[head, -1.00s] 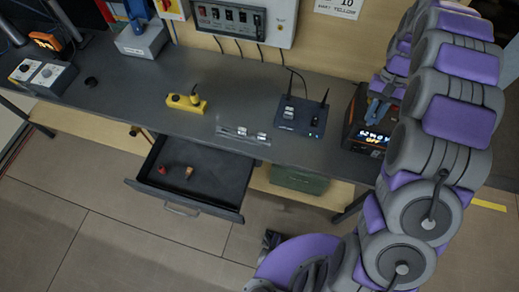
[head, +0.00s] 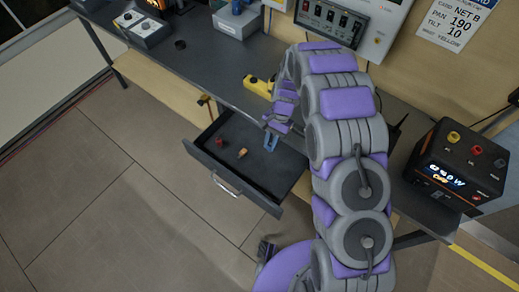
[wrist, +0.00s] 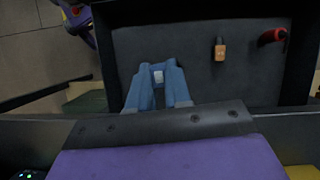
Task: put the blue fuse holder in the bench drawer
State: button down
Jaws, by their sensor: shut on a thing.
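The bench drawer (head: 232,178) is pulled open under the bench, and its dark floor (wrist: 196,75) fills much of the wrist view. My gripper (head: 269,140) is over the right part of the drawer, pointing down. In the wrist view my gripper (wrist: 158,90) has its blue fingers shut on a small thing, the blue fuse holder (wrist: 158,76). Only a pale patch and some blue of it show between the fingers. I cannot tell how far above the drawer floor it is.
In the drawer lie an orange piece (head: 242,152) and a red piece (head: 219,141), left of my gripper in the head view. The drawer floor between is clear.

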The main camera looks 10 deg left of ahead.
jog(key=shift+m+y, duration=0.3)
jog(key=shift+m, duration=0.2)
jog(key=w+b+x, duration=0.1)
jog(key=x, duration=0.4)
jog(key=a+b+x, duration=0.1)
jog(key=x, duration=0.4)
jog(key=w+b+x, duration=0.1)
jog(key=x, duration=0.4)
jog(key=shift+w+a+f, duration=0.3)
jog(key=shift+f, duration=0.05)
jog(key=shift+r, duration=0.1)
jog(key=c, duration=1.1)
grip_release()
